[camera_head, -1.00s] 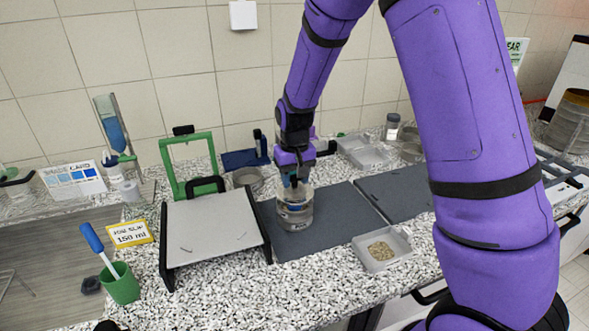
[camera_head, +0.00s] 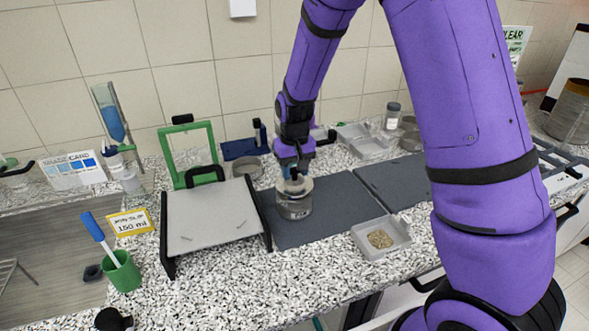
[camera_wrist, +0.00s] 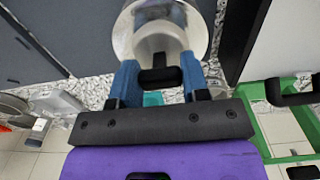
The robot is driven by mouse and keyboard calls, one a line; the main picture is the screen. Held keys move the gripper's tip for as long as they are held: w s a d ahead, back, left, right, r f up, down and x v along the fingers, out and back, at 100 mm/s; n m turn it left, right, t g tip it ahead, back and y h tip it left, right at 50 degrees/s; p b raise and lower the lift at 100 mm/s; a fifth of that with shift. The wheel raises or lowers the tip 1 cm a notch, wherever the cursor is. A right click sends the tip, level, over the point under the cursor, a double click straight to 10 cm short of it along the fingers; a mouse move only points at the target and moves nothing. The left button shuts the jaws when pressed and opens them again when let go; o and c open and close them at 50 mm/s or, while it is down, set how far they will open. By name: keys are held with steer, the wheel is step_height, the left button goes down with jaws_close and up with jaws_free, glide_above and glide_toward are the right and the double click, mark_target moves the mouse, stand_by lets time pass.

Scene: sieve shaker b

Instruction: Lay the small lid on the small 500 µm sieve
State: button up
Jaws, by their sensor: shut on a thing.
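My gripper (camera_head: 295,176) points down over the dark mat. In the wrist view its blue fingers (camera_wrist: 157,82) are shut on the black knob (camera_wrist: 160,77) of the small lid. The lid's pale round body (camera_head: 306,184) shows at the fingertips, at the top of the small round metal sieve (camera_head: 294,207), which stands upright on the mat. The wrist view shows a round silvery rim (camera_wrist: 122,35) just beyond the knob. The fingers and knob hide part of the lid, and I cannot tell whether it touches the sieve all round.
A white-topped stand (camera_head: 208,218) with black sides is close on the left. A green frame (camera_head: 164,158) and a round metal pan (camera_head: 247,168) are behind. A clear tray of grains (camera_head: 397,232) is front right. The dark mat (camera_head: 338,205) has free room right of the sieve.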

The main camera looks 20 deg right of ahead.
steer(key=shift+f, duration=0.55)
stand_by(0.9)
steer(key=o, duration=1.1)
steer(key=shift+r, duration=0.1)
steer(key=shift+r, duration=3.4)
